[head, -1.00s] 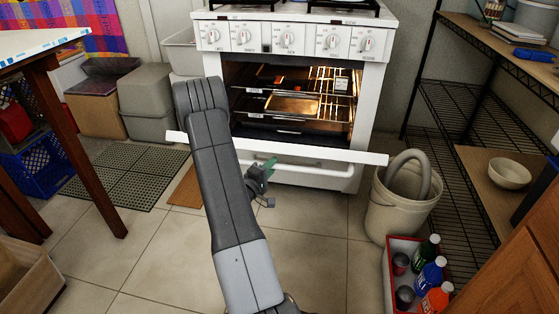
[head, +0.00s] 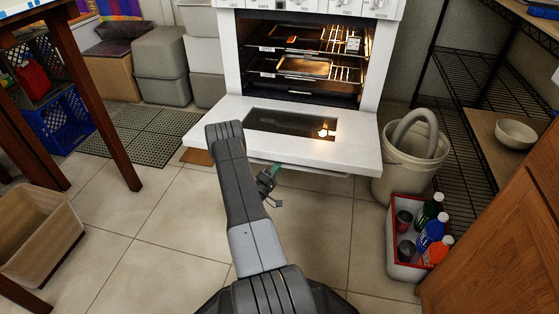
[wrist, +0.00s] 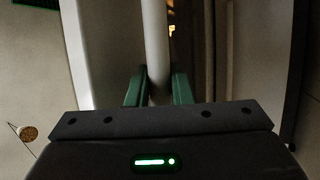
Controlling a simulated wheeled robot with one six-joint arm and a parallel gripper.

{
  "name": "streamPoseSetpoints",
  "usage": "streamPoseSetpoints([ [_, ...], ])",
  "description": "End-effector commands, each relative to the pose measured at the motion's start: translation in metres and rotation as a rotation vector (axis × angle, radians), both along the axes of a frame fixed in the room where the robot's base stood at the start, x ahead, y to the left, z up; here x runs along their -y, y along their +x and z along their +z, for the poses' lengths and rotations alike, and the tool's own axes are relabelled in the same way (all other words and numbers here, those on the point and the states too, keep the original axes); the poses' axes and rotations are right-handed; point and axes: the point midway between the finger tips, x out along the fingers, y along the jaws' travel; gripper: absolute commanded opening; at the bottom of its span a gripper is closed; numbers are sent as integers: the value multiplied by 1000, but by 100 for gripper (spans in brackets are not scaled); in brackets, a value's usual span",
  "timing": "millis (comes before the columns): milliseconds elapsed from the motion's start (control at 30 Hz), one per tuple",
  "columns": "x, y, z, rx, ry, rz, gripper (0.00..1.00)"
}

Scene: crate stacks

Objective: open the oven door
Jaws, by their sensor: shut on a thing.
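The white oven (head: 230,50) stands at the back with its lit inside and racks showing. Its door (head: 355,150) is folded down and lies about level, with a dark window in it. In the wrist view the green fingers of my gripper (wrist: 158,92) are on either side of a pale round bar, the door handle (wrist: 155,45), and are shut on it. In the head view my gripper (head: 268,180) is at the door's front edge, partly hidden by my arm. Most of the handle is hidden under the door there.
A beige bucket (head: 400,180) stands close to the door's right side, with a red-edged crate of bottles (head: 400,265) in front of it. A wooden cabinet (head: 500,220) is at the right. A table (head: 85,100) and a bin (head: 40,240) are at the left. The floor between is clear.

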Motion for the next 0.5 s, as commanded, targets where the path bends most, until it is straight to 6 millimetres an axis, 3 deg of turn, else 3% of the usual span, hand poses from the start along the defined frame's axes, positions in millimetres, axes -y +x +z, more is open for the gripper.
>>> streamPoseSetpoints([
  [233, 1, 10, -13, 44, -10, 4, 0],
  [500, 1, 13, -15, 54, -11, 4, 0],
])
